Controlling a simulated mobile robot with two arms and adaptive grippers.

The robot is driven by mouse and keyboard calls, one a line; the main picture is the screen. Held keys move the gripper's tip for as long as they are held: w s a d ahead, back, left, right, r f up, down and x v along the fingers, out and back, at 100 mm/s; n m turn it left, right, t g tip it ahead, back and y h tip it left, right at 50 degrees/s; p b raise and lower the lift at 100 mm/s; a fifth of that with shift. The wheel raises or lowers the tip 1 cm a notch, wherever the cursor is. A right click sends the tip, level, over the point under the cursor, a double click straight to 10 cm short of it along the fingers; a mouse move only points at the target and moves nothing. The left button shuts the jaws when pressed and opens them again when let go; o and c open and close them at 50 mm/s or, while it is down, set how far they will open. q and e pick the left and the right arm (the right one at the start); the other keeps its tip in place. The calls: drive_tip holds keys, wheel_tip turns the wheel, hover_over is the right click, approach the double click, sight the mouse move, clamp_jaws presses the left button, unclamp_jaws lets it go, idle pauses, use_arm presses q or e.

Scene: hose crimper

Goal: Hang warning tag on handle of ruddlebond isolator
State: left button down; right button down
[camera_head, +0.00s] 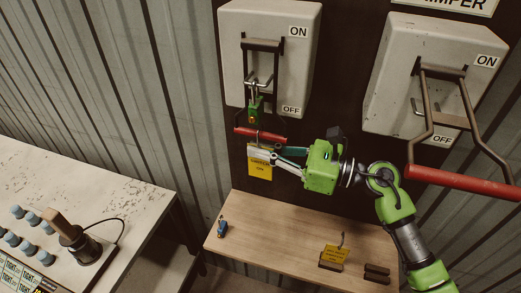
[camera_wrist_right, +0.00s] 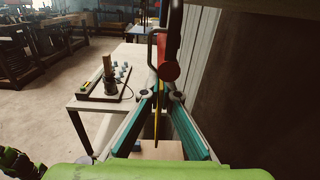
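The left isolator box (camera_head: 268,50) has its handle swung down, with a red grip (camera_head: 260,135) at the bottom. A green padlock (camera_head: 255,108) hangs above the grip. A yellow warning tag (camera_head: 260,170) is just below the grip and appears to hang from it; the attachment is partly hidden. My right gripper (camera_head: 270,158) reaches in from the right at the tag. In the wrist view the yellow tag (camera_wrist_right: 157,112) shows edge-on between the parted teal fingers (camera_wrist_right: 161,97), with a gap beside it. I cannot read which isolator is named ruddlebond. My left gripper is out of view.
A second isolator box (camera_head: 430,75) with a large red-gripped handle (camera_head: 465,184) is at the right, near my arm. The wooden shelf (camera_head: 285,235) below holds a blue padlock (camera_head: 222,228) and another yellow tag (camera_head: 335,253) in a stand. A worn bench (camera_head: 95,190) with a control panel is at the left.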

drive_tip(key=c, duration=2.7)
unclamp_jaws()
drive_tip(key=shift+c, duration=0.2)
drive_tip(key=o, duration=0.6)
drive_tip(key=shift+c, duration=0.2)
drive_tip(key=v, duration=1.2)
drive_tip(key=shift+s, duration=0.1)
